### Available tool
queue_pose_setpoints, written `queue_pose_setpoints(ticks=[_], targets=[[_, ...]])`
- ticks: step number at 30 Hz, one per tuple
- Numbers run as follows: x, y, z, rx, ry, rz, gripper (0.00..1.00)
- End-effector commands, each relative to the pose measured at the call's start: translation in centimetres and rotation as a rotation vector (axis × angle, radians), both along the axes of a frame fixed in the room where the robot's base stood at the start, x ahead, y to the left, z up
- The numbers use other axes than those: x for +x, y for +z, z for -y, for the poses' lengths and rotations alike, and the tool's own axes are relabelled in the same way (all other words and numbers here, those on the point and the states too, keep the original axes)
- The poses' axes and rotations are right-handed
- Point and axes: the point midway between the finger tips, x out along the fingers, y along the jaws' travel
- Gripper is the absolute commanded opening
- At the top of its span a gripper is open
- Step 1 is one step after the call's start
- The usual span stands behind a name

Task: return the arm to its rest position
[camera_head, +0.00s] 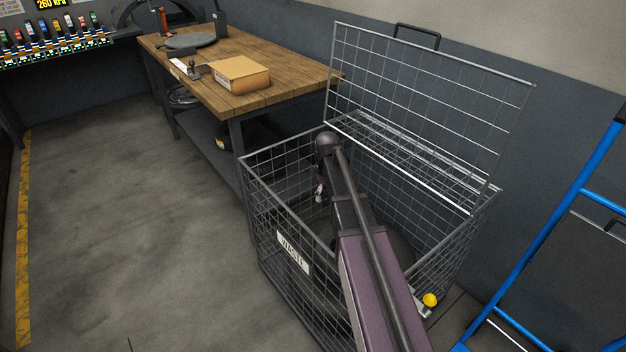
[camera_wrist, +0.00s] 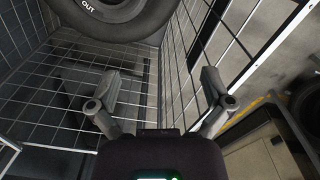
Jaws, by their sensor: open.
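My arm reaches over the wire waste cage, and its far end hangs inside the cage. In the wrist view my gripper (camera_wrist: 160,90) is open, with its two fingers apart and nothing between them. In the head view the gripper is mostly hidden by my arm and the mesh. A dark tyre marked OUT (camera_wrist: 115,12) is at the top of the wrist view, beyond the fingertips and apart from them. The wire cage (camera_head: 262,215) has a WASTE label on its front, and its mesh lid stands raised at the back.
A wooden workbench (camera_head: 290,88) with a cardboard box (camera_head: 239,74) stands behind the cage on the left. A blue metal frame (camera_head: 545,235) stands at the right. The raised lid (camera_head: 430,90) and cage walls surround my arm's end. The floor (camera_head: 120,200) at left is clear.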

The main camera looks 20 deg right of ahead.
Motion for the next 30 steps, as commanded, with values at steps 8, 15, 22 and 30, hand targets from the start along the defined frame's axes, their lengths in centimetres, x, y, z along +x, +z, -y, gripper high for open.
queue_pose_setpoints(ticks=[8, 15, 22, 30], targets=[[-1.4, 0.0, -0.7, 0.000, -0.036, 0.000, 1.00], [-7.2, 0.0, -3.4, 0.000, -0.215, 0.000, 1.00], [-14.0, 0.0, -6.2, 0.000, -0.451, 0.000, 1.00], [-19.1, 0.0, -8.0, 0.000, -0.634, 0.000, 1.00]])
